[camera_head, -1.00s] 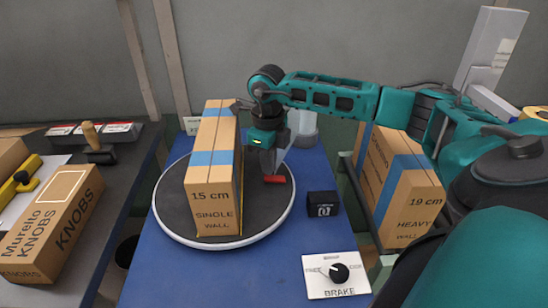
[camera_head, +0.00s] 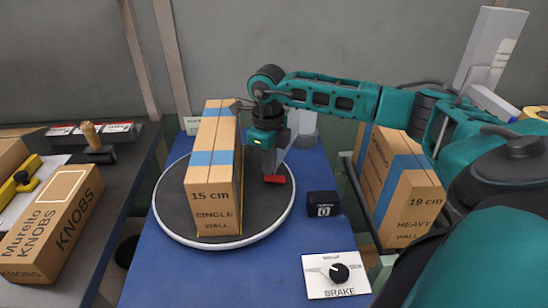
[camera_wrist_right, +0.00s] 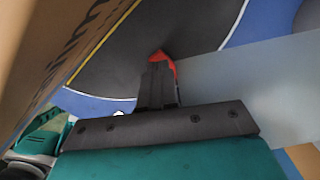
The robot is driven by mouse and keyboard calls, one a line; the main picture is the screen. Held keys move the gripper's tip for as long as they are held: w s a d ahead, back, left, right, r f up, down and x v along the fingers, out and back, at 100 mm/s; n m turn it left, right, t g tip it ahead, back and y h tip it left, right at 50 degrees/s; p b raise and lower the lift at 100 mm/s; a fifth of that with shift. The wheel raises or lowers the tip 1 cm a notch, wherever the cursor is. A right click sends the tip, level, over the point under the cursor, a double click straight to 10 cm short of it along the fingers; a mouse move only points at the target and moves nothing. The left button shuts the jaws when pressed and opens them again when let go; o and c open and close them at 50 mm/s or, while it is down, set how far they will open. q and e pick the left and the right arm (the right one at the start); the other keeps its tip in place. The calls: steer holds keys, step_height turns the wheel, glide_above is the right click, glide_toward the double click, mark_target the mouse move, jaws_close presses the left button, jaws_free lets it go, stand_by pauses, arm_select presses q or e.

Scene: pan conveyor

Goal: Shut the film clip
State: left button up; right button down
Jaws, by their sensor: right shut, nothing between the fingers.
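A small red piece (camera_head: 275,179), which looks like the film clip, is low beside the right face of the 15 cm carton (camera_head: 213,207). It also shows in the wrist view (camera_wrist_right: 160,57), just beyond my fingertips and partly hidden by them. I cannot tell whether it is open or shut. A translucent film sheet (camera_wrist_right: 255,85) runs from it to the right in the wrist view. My right gripper (camera_head: 266,172) points down over the turntable with its fingers together and nothing between them, at or touching the red piece. My left gripper is not in view.
The carton stands on a round grey turntable (camera_head: 262,224) on a blue surface (camera_head: 180,275). A black counter box (camera_head: 322,204) and a brake dial (camera_head: 338,272) are at the right front. A 19 cm carton (camera_head: 408,205) stands further right. A bench with a knobs box (camera_head: 55,225) is at left.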

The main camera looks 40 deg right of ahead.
mark_target(269, 177)
steer(key=shift+f+b, duration=0.45)
steer(key=shift+f, duration=0.2)
stand_by(0.8)
steer(key=shift+s+r, duration=0.1)
steer(key=shift+r, duration=0.05)
step_height(269, 177, up, 7)
steer(key=p, duration=0.5)
steer(key=shift+p, duration=0.3)
stand_by(0.4)
